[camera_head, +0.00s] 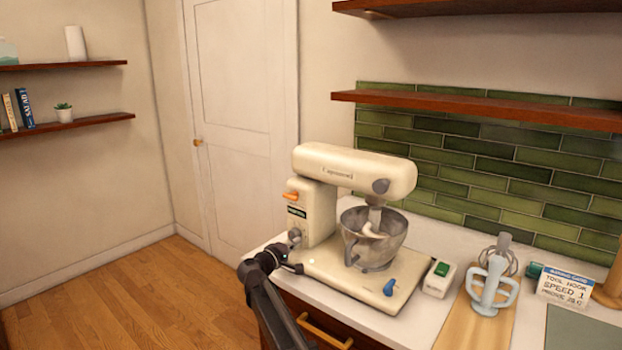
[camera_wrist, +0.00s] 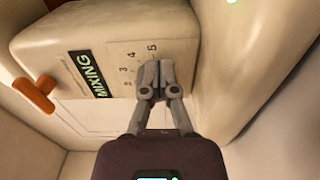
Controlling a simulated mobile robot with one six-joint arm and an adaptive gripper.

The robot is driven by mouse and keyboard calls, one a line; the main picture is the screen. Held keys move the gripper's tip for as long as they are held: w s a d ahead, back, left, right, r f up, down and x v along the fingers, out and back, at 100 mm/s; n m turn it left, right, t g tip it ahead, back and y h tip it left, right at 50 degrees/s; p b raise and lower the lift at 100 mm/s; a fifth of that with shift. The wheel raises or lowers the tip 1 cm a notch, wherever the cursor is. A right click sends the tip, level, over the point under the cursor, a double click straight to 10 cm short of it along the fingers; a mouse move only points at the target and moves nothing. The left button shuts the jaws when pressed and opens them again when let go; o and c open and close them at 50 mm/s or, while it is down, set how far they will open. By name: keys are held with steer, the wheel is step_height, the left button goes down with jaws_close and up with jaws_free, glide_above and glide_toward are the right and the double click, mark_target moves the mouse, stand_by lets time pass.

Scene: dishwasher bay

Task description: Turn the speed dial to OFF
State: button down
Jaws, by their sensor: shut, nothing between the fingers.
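The cream stand mixer (camera_head: 318,208) stands on the counter with its head level over a grey metal bowl (camera_head: 372,245). Its speed dial (camera_head: 295,237) is a small grey knob low on the column's side, below a dark label and an orange lever (camera_head: 291,197). In the wrist view, the numbers 2 to 5 arc around the dial's place beside a "MIXING" label (camera_wrist: 90,74). My gripper (camera_wrist: 157,72) is shut with its fingertips in front of the dial, covering it. I cannot tell where the dial points or whether the fingers touch it. The orange lever also shows there (camera_wrist: 35,95).
The mixer base (camera_head: 345,283) carries a blue knob (camera_head: 390,287). To its right are a white box with a green button (camera_head: 439,278), mixing tools (camera_head: 492,285) on a wooden board (camera_head: 462,325), and a card (camera_head: 563,287) reading "SPEED 1". Shelves hang above; the floor at left is clear.

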steer(key=shift+r+p, duration=0.5)
steer(key=shift+r, duration=0.05)
steer(key=shift+s+d, duration=0.25)
steer(key=shift+d, duration=0.05)
stand_by(0.6)
steer(key=shift+v, duration=3.05)
steer(key=shift+f, duration=0.1)
